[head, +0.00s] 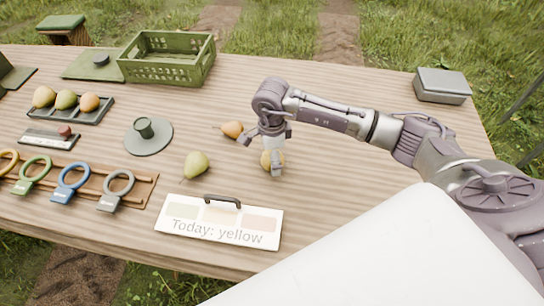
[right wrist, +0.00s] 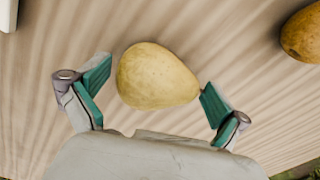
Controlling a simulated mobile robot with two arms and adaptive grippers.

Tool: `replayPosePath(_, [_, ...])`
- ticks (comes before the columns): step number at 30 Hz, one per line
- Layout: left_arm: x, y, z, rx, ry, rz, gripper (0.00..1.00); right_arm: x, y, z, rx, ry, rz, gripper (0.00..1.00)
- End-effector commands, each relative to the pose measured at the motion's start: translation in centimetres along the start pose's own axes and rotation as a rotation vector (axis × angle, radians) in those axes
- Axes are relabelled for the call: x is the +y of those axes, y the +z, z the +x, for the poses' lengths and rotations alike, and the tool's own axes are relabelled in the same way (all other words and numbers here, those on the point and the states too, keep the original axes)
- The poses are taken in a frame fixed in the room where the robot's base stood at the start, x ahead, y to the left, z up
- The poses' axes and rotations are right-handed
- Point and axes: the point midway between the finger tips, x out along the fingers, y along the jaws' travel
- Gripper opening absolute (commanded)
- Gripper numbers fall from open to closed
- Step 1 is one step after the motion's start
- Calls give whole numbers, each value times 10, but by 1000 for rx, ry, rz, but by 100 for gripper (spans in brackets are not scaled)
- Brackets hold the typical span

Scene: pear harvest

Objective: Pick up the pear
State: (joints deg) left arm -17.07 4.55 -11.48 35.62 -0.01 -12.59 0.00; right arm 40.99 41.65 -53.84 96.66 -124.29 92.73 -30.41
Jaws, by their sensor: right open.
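A yellow pear (right wrist: 155,77) lies on the wooden table, between the fingers of my right gripper (right wrist: 150,98) in the right wrist view. The fingers are spread, with green pads on either side of the pear, and no grip on it shows. In the head view my right gripper (head: 272,158) points down over this pear (head: 267,162), hiding part of it. An orange-brown pear (head: 232,129) lies just behind and to the left; it also shows at the right wrist view's upper right (right wrist: 302,33). A green-yellow pear (head: 195,165) lies further left. My left gripper is not in view.
A sign reading "Today: yellow" (head: 220,234) lies in front. A green crate (head: 125,71), a tray of fruit (head: 68,117), a grey-green disc (head: 157,146) and several ring-handled tools (head: 70,183) are left. A grey box (head: 442,98) is back right. The table behind the arm is clear.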

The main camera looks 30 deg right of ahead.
Motion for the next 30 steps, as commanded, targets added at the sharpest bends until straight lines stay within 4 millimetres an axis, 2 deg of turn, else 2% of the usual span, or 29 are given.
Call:
replayPosePath(1, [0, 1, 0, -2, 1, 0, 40, 0, 0, 0, 0, 0, 0, 98])
replayPosePath(9, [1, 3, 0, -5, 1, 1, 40, 0, 0, 0, 0, 0, 0, 53])
replayPosePath(12, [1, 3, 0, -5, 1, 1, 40, 0, 0, -1, -1, -1, 0, 40])
replayPosePath(23, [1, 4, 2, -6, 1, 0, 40, -1, 1, -7, -2, -2, 0, 40])
replayPosePath(26, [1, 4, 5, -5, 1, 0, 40, -1, 0, -17, -2, -4, -1, 40])
replayPosePath(30, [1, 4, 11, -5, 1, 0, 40, -2, 0, -41, -3, -7, 0, 40])
